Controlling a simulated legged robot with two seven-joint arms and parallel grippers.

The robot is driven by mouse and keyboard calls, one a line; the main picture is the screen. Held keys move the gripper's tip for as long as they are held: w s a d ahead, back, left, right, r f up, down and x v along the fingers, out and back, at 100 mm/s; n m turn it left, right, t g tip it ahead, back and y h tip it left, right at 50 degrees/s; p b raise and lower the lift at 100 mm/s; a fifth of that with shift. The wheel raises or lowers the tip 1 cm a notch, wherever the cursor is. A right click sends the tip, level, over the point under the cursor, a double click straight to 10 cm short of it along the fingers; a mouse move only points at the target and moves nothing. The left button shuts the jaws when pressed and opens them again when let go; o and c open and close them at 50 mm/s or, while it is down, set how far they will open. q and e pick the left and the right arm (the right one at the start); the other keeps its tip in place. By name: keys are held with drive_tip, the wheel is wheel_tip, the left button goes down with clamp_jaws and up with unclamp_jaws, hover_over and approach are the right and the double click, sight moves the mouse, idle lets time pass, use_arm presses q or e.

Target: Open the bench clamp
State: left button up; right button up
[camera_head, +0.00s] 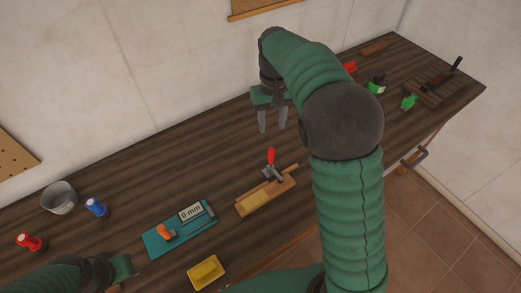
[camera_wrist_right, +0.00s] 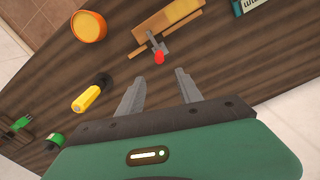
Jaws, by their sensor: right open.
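The bench clamp (camera_head: 271,171) is a metal toggle clamp with a red handle on a light wooden base (camera_head: 250,206). Its handle stands roughly upright in the head view. In the right wrist view the clamp (camera_wrist_right: 160,47) shows its red tip just beyond my fingertips. My right gripper (camera_head: 272,129) is open and empty, pointing down above the bench, behind the clamp and apart from it. Its two grey fingers also show in the right wrist view (camera_wrist_right: 159,82). My left gripper (camera_head: 121,279) is partly in view at the bottom left; its fingers are not clear.
The dark wooden bench (camera_head: 130,190) also holds a teal gauge board (camera_head: 165,243), a yellow tray (camera_head: 206,272), a metal bucket (camera_head: 59,198), a blue bottle (camera_head: 96,207) and a red one (camera_head: 29,242). In the wrist view, an orange round container (camera_wrist_right: 88,26) and yellow-handled tool (camera_wrist_right: 87,97) lie nearby.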

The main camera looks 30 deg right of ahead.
hover_over(271, 155)
drive_tip(key=f, duration=0.6)
drive_tip(key=shift+w+f, duration=0.15)
drive_tip(key=shift+w, duration=0.2)
drive_tip(key=f, duration=0.5)
drive_tip(key=d+f+p, duration=0.1)
drive_tip(key=f, duration=0.1)
drive_tip(key=shift+w+f, duration=0.3)
drive_tip(key=shift+f, duration=0.1)
drive_tip(key=shift+s+f, duration=0.1)
drive_tip(key=shift+f, duration=0.5)
drive_tip(key=shift+a, duration=0.25)
drive_tip(key=shift+c, duration=0.4)
drive_tip(key=shift+a, duration=0.1)
drive_tip(key=c, duration=0.5)
drive_tip(key=shift+d, duration=0.25)
clamp_jaws()
drive_tip(key=shift+a, duration=0.1)
